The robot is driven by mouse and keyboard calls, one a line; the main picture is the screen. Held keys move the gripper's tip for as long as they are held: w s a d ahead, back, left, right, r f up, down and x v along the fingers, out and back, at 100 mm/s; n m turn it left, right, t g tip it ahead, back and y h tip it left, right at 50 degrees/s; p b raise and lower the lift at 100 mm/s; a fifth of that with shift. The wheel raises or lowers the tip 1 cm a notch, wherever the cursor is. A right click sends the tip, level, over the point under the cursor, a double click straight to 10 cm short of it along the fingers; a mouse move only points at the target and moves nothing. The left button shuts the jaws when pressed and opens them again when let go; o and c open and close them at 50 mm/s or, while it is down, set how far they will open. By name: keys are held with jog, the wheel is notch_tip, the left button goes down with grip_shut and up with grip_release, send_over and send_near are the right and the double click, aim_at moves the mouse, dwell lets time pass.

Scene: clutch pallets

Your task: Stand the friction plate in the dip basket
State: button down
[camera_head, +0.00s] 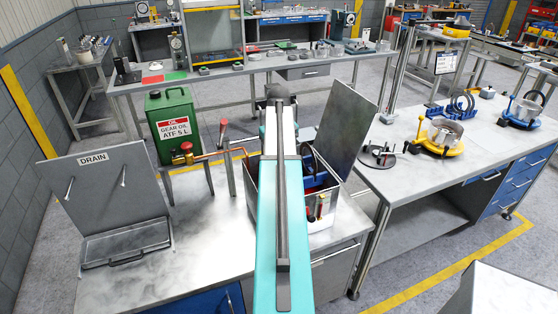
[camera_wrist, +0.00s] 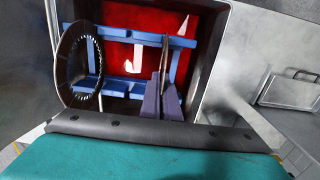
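In the wrist view, a blue dip basket (camera_wrist: 112,88) sits in an open metal tank with red fluid. A dark toothed ring plate (camera_wrist: 63,62) stands upright at its left side. A thin brownish friction plate (camera_wrist: 166,55), seen edge-on, is upright over the basket's right part. My gripper (camera_wrist: 163,85) shows as two purple-blue fingers, close together with the plate's lower edge between them. Whether the plate touches the basket is unclear. In the head view the basket (camera_head: 318,180) is partly hidden by my teal arm, and my gripper is out of sight.
The tank (camera_head: 323,221) has a raised lid (camera_head: 347,123) behind it. A green oil can (camera_head: 172,125) and a red-handled valve stand left of it, with the DRAIN panel (camera_head: 105,190) farther left. The right bench (camera_head: 420,185) holds a blue plate rack and yellow fixture.

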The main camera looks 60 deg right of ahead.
jog(key=c, duration=1.9)
grip_release()
jog(key=shift+c, duration=0.2)
jog(key=shift+r, duration=0.1)
jog(key=shift+r+p, duration=1.25)
jog(key=shift+r, duration=2.65)
jog(key=shift+s, duration=0.1)
